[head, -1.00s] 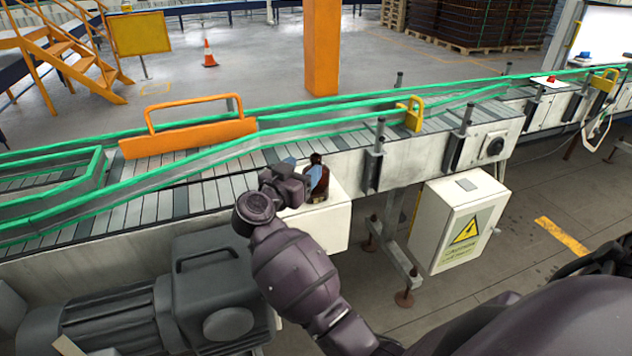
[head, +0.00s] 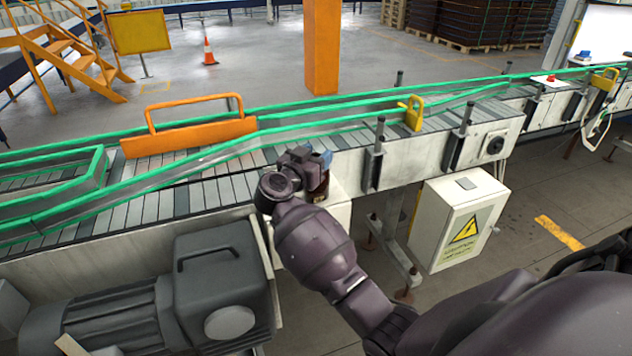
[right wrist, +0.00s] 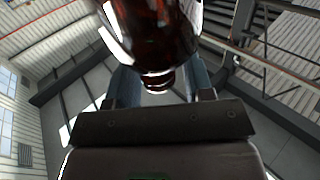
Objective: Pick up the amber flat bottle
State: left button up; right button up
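The amber bottle (right wrist: 152,35) fills the top middle of the right wrist view, its brown neck and cap end pointing down the picture. My right gripper (right wrist: 160,85) has its two blue fingers spread apart, with the neck end between them and gaps showing at both sides. The bottle body hides the fingertips, so contact cannot be seen. In the head view, my right gripper (head: 318,165) is at the bottle's place by the conveyor's near edge. It covers most of the bottle; a little dark brown (head: 320,194) shows below. My left gripper is not in view.
The bottle's place is a white box-like stand (head: 340,215) against the conveyor (head: 200,195). A grey motor (head: 215,285) is at the lower left. A metal bracket post (head: 374,160) stands close to the right, with a white electrical box (head: 458,225) below it.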

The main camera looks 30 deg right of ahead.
grip_shut()
jog(key=shift+r, duration=0.1)
